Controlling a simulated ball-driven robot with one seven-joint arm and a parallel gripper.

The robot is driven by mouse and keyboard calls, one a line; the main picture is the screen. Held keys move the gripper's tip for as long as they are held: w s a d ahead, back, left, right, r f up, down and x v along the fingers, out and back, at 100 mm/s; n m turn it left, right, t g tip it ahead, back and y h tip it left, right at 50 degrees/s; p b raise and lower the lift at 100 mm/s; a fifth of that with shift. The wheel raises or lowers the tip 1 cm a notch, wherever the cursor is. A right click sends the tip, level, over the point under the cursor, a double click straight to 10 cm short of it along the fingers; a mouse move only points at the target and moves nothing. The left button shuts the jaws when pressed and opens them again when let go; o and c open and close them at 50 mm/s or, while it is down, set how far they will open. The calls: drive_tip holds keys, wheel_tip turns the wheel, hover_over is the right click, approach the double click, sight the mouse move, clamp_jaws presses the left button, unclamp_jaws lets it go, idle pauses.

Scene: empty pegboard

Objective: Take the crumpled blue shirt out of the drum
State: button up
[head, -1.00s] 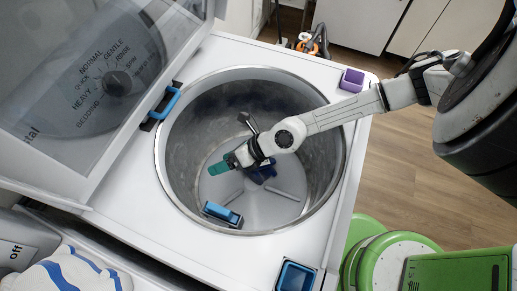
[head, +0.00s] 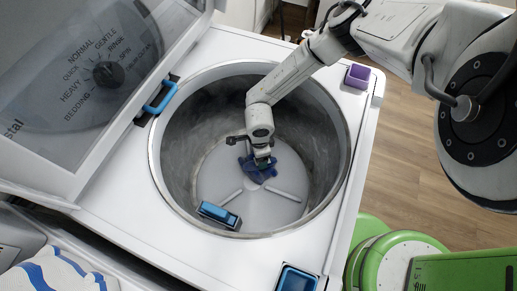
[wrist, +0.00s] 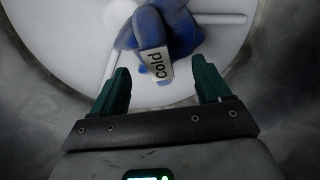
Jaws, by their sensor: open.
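The crumpled blue shirt (head: 258,170) lies on the floor of the metal drum (head: 180,165), partly hidden in the head view by my gripper (head: 262,160). In the wrist view the shirt (wrist: 178,32) sits just ahead of my gripper (wrist: 164,82), centred between its two green fingers. A white tag reading "cold" (wrist: 156,62) shows on it. My gripper points down into the drum, open, with nothing between the fingers.
The washer lid (head: 85,90) is open at the left. A purple container (head: 357,76) and a blue one (head: 297,279) sit on the white top. A striped cloth (head: 60,272) lies lower left.

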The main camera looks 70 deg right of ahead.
drive_tip(key=f, duration=0.3)
drive_tip(key=f+b, duration=0.1)
drive_tip(key=f, duration=0.1)
drive_tip(key=shift+s+a+f, duration=0.1)
drive_tip(key=shift+a, duration=0.15)
drive_tip(key=shift+c, duration=0.4)
drive_tip(key=c, duration=1.2)
